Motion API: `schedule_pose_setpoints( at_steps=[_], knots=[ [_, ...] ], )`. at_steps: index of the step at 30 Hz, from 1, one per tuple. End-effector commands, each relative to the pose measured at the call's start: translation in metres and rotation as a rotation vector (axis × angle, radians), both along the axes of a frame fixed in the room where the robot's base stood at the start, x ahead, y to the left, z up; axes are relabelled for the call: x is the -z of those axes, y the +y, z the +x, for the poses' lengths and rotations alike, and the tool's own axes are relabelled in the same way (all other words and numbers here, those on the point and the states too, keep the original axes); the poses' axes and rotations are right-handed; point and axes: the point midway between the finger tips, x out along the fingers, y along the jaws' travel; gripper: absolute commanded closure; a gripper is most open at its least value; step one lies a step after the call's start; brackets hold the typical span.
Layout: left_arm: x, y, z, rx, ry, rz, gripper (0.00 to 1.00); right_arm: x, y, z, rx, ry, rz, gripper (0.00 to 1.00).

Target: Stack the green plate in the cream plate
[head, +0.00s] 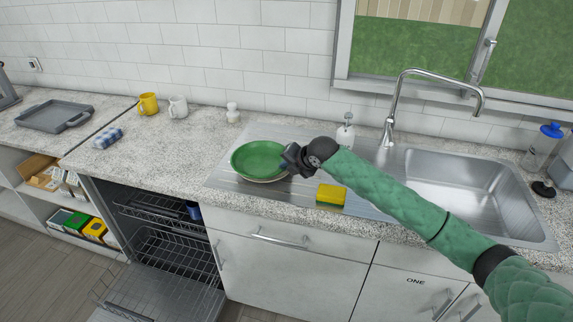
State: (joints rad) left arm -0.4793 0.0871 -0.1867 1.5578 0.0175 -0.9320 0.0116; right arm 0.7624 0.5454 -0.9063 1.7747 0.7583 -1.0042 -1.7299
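The green plate (258,158) lies on the metal drainboard area left of the sink. A pale rim of the cream plate (262,181) shows just below its front edge, so the green plate is over the cream one. Most of the cream plate is hidden. My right gripper (290,158) is at the right edge of the green plate, touching or very near its rim. Its fingers are dark and small, and I cannot tell whether they are shut on the rim. My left gripper is not in view.
A yellow sponge (330,195) lies right of the plates, near the counter's front edge. A soap dispenser (345,132) and the faucet (393,110) stand behind. The sink basin (470,185) is to the right. The dishwasher door (165,292) hangs open below left.

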Motion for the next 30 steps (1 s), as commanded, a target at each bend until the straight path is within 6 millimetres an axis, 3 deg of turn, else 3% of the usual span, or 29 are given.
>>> schedule_pose_setpoints(
  at_steps=[14,18,30],
  knots=[
    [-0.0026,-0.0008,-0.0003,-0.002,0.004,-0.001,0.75,0.0073,-0.0002,0.0003,0.001,-0.001,0.001,1.0],
    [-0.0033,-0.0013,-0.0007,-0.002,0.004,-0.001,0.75,0.0077,-0.0002,0.0001,0.001,0.0,0.001,0.75],
    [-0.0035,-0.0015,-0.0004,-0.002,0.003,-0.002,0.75,0.0063,0.0001,0.0,0.0,0.0,0.0,0.75]
  ],
)
